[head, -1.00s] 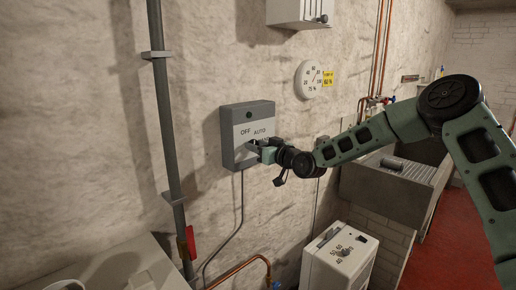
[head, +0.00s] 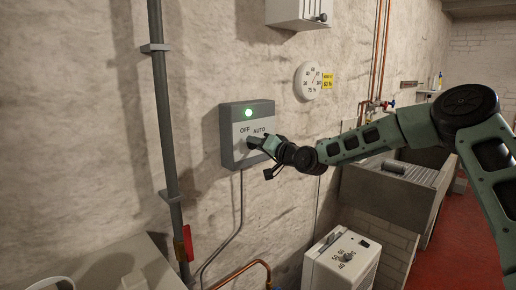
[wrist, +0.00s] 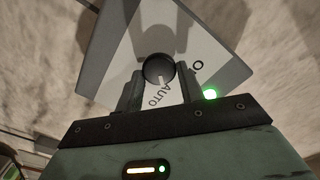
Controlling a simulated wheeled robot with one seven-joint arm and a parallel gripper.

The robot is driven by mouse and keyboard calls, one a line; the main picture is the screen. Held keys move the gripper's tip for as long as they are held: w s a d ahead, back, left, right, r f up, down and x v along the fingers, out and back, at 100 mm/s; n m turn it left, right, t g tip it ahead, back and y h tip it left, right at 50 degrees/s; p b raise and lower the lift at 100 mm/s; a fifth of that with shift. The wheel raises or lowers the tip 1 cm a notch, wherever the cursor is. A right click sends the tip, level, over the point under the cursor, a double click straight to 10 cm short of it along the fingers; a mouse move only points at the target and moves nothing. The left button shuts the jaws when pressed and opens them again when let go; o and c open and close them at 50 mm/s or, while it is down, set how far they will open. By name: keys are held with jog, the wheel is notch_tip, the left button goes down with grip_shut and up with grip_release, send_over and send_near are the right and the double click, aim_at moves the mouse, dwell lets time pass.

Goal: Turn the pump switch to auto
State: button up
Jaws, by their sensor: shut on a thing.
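The pump switch box (head: 233,153) is a grey box on the wall, marked OFF and AUTO, with a lit green lamp (head: 248,113) at its top. In the wrist view the box (wrist: 95,55) appears tilted, with the lit lamp (wrist: 210,94) at right. The round black knob (wrist: 158,69) sits between my fingers, and its pale mark points towards AUTO. My gripper (wrist: 158,85) is shut on the knob. In the head view my gripper (head: 258,145) is against the box front and hides the knob.
A grey pipe (head: 165,120) with a red lever (head: 184,243) runs down the wall at left. A round gauge (head: 308,81) and a white box (head: 298,12) hang nearby. A white control unit (head: 341,262) stands below, and a sink (head: 385,195) is at right.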

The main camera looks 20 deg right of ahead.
jog(key=shift+m, duration=0.3)
